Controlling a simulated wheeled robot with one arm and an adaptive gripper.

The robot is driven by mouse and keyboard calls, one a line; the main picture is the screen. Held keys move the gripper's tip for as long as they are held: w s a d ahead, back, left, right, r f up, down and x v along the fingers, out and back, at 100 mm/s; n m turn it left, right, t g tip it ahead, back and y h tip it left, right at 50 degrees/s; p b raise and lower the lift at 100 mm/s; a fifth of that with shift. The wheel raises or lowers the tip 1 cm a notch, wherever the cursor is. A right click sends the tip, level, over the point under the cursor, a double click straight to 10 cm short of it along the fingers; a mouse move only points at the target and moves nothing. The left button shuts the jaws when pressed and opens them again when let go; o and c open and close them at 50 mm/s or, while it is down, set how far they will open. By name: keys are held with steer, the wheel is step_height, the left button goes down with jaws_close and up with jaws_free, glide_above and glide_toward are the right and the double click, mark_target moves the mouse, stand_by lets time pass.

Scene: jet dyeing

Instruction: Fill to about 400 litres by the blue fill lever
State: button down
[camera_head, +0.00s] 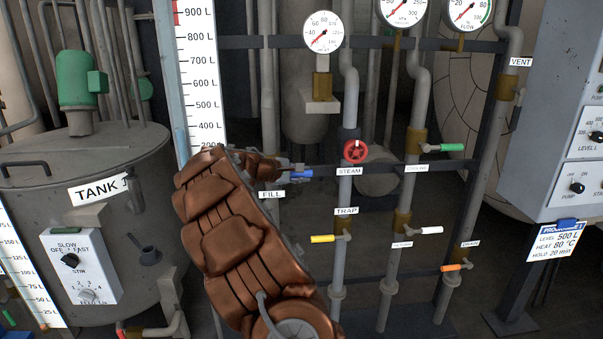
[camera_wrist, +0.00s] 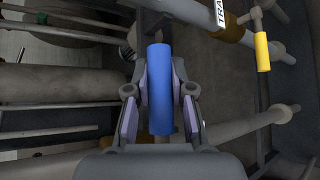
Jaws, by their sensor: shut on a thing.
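The blue fill lever (camera_head: 302,175) sticks out sideways above the FILL label (camera_head: 272,194) in the head view. My gripper (camera_head: 288,171) is at it, partly hidden by my own arm. In the wrist view the blue handle (camera_wrist: 160,75) lies lengthwise between the two fingers of my gripper (camera_wrist: 160,100), which is shut on it. The white litre scale (camera_head: 197,60) stands at upper left, marked from 200 to 900 L. The narrow tube beside it looks bluer below about the 300 mark. My arm hides the scale's lower end.
A red STEAM handwheel (camera_head: 355,151) and a green lever (camera_head: 447,148) sit right of the blue one. A yellow TRAP lever (camera_head: 328,238), a white lever (camera_head: 427,230) and an orange lever (camera_head: 455,267) are lower. A card (camera_head: 556,242) reads level 500 L.

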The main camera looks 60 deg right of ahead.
steer(key=shift+f, duration=0.1)
steer(key=c, duration=1)
jaws_free()
steer(key=v, duration=1.2)
steer(key=shift+w, duration=0.1)
steer(key=s+a+f+m+y, duration=0.1)
steer(key=s+a+f+y, duration=0.35)
steer(key=s+a, duration=0.85)
steer(key=s+a+f+m+y, duration=0.1)
steer(key=s+a+f+y, duration=0.4)
steer(key=a, duration=1.3)
steer(key=s+a+f+y, duration=0.4)
steer(key=s+a+f, duration=0.2)
steer(key=s+a, duration=0.75)
steer(key=shift+t+h, duration=0.25)
steer(key=shift+t, duration=0.45)
steer(key=w+r+p, duration=0.1)
steer(key=r+p, duration=0.3)
steer(key=r, duration=0.1)
steer(key=w+a+r+p, duration=0.1)
steer(key=r+p, duration=0.4)
steer(key=w+a+r+p, duration=0.1)
steer(key=w+r+p, duration=0.1)
steer(key=r+p, duration=0.3)
steer(key=shift+a+r, duration=0.2)
steer(key=shift+r, duration=0.1)
